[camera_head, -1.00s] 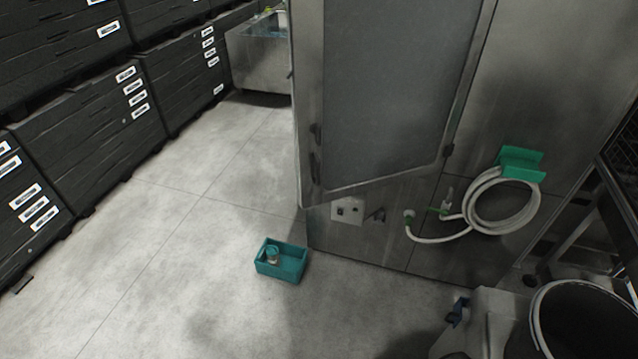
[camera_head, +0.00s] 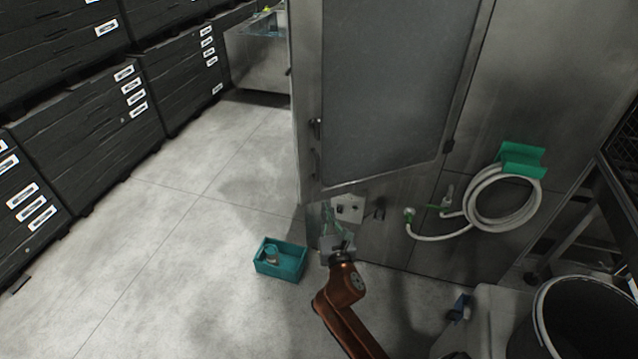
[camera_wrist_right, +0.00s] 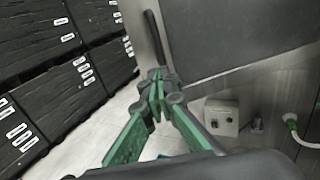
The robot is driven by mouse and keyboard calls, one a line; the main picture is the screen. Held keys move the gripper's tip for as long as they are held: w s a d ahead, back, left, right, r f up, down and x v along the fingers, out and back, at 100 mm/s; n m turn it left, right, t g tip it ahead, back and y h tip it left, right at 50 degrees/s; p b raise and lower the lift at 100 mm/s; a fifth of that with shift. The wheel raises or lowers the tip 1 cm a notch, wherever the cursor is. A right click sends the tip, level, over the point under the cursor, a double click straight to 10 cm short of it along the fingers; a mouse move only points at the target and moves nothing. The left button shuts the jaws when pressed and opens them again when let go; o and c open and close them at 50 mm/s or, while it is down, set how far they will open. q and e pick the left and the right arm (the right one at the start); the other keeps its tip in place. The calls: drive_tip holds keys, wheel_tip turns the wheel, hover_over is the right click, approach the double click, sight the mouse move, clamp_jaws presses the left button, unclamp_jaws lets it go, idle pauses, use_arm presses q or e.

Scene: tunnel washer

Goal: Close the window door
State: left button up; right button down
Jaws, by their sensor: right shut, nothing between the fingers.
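The window door (camera_head: 395,90) is a large grey panel in a metal frame on the front of the steel washer. It looks ajar: its lower edge slants out from the washer front, with hinges at the right. A dark handle (camera_head: 316,128) is on its left edge and also shows as a black bar in the wrist view (camera_wrist_right: 156,36). My right gripper (camera_head: 328,207) is below the door's lower left corner. In the wrist view its green and dark fingers (camera_wrist_right: 156,92) are closed together and empty, just below the handle. My left gripper is not in view.
A teal crate (camera_head: 280,262) with a small item inside stands on the floor left of my right arm. A control box (camera_head: 349,208) and a coiled white hose (camera_head: 505,205) are on the washer front. A dark bin (camera_head: 585,320) stands at lower right.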

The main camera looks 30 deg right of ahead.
sight(318, 176)
drive_tip(key=x, duration=1.3)
drive_tip(key=shift+a+f, duration=0.1)
drive_tip(key=shift+w, duration=0.15)
